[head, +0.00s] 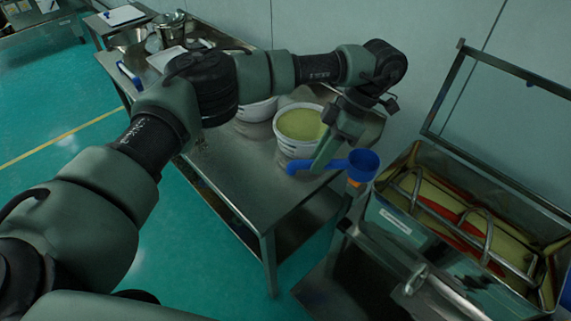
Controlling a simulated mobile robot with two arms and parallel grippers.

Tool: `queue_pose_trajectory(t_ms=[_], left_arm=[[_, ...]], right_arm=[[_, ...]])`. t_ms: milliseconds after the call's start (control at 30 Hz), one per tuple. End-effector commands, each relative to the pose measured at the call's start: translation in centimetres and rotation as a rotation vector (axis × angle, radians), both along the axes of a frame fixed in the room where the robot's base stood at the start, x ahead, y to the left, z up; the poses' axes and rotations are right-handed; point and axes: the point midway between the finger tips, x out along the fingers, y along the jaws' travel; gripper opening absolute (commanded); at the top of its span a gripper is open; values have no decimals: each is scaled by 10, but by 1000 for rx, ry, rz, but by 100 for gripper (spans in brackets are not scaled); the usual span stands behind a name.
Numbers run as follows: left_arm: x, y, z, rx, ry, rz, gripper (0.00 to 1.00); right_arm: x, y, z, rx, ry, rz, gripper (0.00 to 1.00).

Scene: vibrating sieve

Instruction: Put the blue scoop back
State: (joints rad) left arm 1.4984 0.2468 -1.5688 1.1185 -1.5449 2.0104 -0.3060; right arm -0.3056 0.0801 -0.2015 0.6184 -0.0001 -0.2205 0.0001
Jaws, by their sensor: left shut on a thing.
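The blue scoop (362,165) has a round cup at its right end and a straight handle pointing left. My left gripper (326,164) is shut on the scoop's handle. It holds the scoop roughly level over the right end of the steel table (262,188). In the picture the handle crosses the lower front of a white bucket (294,149) filled with yellow-green material; I cannot tell whether they touch. My right gripper is not in view.
A second white bucket (258,111) is partly hidden behind my left arm. A steel trough with bent bars and yellow and red contents (455,215) stands at right. The table's front part is bare.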

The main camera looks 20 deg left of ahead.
Motion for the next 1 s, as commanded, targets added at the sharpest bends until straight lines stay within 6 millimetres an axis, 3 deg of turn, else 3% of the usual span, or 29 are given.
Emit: queue_pose_trajectory(t_ms=[200, 533, 767, 1000], left_arm=[[28, 3, -12, -5, 12, 639, 0], [55, 17, -34, 1, 11, 1328, 0], [75, 45, -68, 2, 1, 2035, 0], [82, 81, -119, 3, -3, 2734, 0]], right_arm=[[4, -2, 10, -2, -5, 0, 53], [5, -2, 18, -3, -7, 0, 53], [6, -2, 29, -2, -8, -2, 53], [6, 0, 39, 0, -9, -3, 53]])
